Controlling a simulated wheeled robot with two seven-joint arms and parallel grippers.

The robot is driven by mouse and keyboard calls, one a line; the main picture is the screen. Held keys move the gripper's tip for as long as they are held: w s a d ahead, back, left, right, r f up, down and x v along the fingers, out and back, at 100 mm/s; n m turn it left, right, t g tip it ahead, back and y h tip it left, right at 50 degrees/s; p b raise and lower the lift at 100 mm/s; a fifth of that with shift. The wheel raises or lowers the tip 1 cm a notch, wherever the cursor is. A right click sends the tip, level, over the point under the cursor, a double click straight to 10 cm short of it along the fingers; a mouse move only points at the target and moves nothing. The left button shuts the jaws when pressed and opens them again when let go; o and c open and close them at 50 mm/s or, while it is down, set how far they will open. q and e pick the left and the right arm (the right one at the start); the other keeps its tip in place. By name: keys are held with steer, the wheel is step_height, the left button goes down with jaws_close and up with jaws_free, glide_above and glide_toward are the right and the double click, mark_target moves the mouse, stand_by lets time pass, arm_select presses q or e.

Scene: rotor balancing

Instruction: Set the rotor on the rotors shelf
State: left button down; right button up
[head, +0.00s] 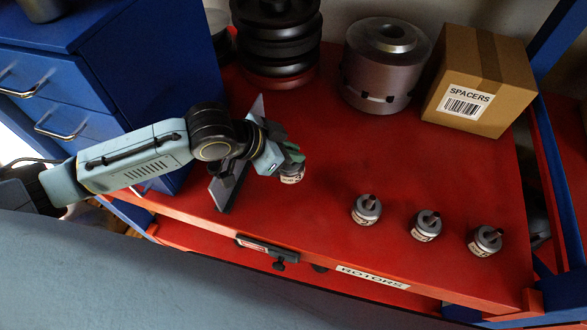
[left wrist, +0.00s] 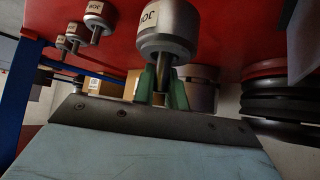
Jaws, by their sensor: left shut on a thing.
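My left gripper (head: 290,158) reaches in from the left over the red rotors shelf (head: 310,225). Its green fingers (left wrist: 162,84) are shut on the shaft of a silver rotor (head: 291,176). The rotor also shows in the left wrist view (left wrist: 167,35), with a paper label on its side. In the head view the gripper partly hides it from above. I cannot tell whether its base touches the shelf or hangs just above it. My right gripper is not in view.
Three similar rotors (head: 366,209), (head: 426,226), (head: 485,241) stand in a row to the right. Behind are a stack of dark discs (head: 277,45), a large grey cylinder (head: 384,70) and a SPACERS box (head: 480,85). A ROTORS label (head: 373,277) marks the front edge.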

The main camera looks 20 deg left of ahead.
mark_target(291, 166)
arm_select(q)
steer(key=f, duration=0.4)
steer(key=shift+s+f, duration=0.25)
steer(key=shift+f, duration=0.05)
steer(key=shift+w+f+b, duration=0.1)
steer(key=shift+f+b, duration=0.35)
steer(key=shift+f, duration=1.5)
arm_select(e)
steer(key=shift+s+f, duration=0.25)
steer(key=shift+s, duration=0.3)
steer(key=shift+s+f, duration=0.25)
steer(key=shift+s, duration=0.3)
arm_select(q)
steer(key=c, duration=1.8)
jaws_free()
steer(key=shift+f, duration=0.25)
steer(key=shift+c, duration=0.2)
steer(key=o, duration=0.4)
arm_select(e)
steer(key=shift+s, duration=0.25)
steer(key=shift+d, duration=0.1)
